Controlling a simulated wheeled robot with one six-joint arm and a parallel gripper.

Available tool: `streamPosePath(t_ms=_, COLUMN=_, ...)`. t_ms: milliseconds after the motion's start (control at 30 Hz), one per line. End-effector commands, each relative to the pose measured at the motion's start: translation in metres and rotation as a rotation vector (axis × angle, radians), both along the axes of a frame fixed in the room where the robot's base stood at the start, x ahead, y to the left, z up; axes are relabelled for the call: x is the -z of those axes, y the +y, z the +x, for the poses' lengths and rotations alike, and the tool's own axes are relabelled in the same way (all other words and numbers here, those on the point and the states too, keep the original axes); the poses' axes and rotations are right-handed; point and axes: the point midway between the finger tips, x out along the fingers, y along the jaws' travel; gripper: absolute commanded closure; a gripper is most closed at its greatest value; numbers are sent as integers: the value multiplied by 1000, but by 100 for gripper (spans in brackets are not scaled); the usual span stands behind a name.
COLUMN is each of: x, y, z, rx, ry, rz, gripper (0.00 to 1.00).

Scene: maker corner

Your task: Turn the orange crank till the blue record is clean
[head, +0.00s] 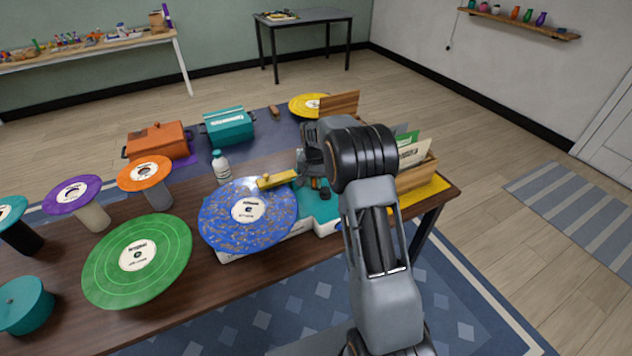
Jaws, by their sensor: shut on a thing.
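The blue record (236,231) lies flat on a white and teal machine (322,224) at the front of the table. Brownish specks are spread over its surface, and its label is white. A yellow bar (277,180) reaches over the record's back right edge. My gripper (317,184) is at the machine's right part, pointing down, shut on the orange crank (324,192). Only small orange bits of the crank show; my fingers and arm hide the rest.
A green record (138,260) lies left of the blue one. Purple (73,194) and orange (145,173) records top stands behind. A wooden crate (418,181) of sleeves is right of my arm.

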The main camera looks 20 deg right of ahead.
Motion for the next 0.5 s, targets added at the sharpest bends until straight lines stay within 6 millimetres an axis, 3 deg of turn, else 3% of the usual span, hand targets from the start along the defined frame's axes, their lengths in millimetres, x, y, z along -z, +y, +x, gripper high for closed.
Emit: streamPosePath(t_ms=500, x=-1, y=-5, z=6, rx=177, ry=-4, rz=1, gripper=100)
